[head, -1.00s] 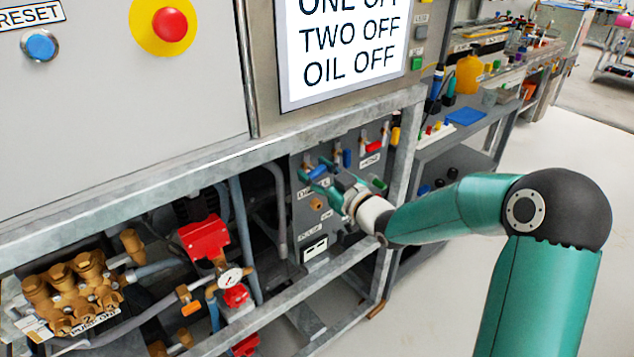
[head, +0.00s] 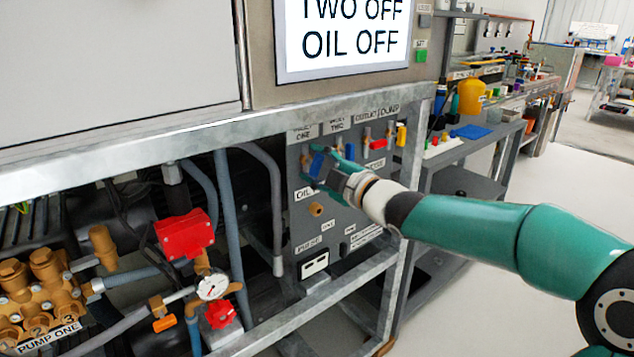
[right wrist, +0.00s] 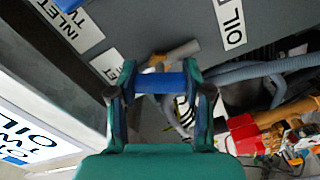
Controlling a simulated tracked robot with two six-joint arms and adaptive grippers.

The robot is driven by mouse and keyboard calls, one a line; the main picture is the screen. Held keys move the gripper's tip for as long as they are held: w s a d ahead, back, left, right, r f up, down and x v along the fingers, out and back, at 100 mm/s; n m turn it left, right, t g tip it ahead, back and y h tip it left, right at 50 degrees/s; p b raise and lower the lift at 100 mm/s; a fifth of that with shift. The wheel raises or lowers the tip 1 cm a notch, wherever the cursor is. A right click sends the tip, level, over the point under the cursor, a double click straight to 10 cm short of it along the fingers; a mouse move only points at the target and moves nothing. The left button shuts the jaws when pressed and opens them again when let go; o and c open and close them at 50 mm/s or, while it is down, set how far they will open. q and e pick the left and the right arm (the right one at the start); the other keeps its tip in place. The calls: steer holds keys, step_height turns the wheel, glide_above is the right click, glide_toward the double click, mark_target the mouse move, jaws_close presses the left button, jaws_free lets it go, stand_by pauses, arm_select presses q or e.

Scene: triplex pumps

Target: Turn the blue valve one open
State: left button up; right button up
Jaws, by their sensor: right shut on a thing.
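The blue handle of valve one (head: 317,164) is on the grey valve panel under the inlet one label, partly hidden by my gripper. My right gripper (head: 324,168) reaches it from the right and is shut on it. In the right wrist view the blue handle (right wrist: 162,82) lies across between the two green fingers, with a brass-coloured fitting behind it. The display (head: 345,40) reads "TWO OFF" and "OIL OFF"; its upper line is cut off. My left gripper is not in view.
To the right on the panel are another blue handle (head: 349,152), a red handle (head: 378,144) and a yellow handle (head: 401,135). The galvanised frame rail (head: 210,137) runs above the panel. Brass pump one (head: 40,285) and a red box (head: 184,233) are at the left.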

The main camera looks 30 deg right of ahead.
steer(key=n+b, duration=0.2)
steer(key=shift+a+f+n, duration=0.1)
steer(key=shift+f+n, duration=0.25)
steer(key=shift+n, duration=0.05)
steer(key=shift+n+b, duration=0.7)
steer(key=shift+n, duration=0.5)
steer(key=shift+a, duration=0.1)
steer(key=o, duration=1.2)
steer(key=shift+r, duration=0.2)
steer(key=shift+s, duration=0.1)
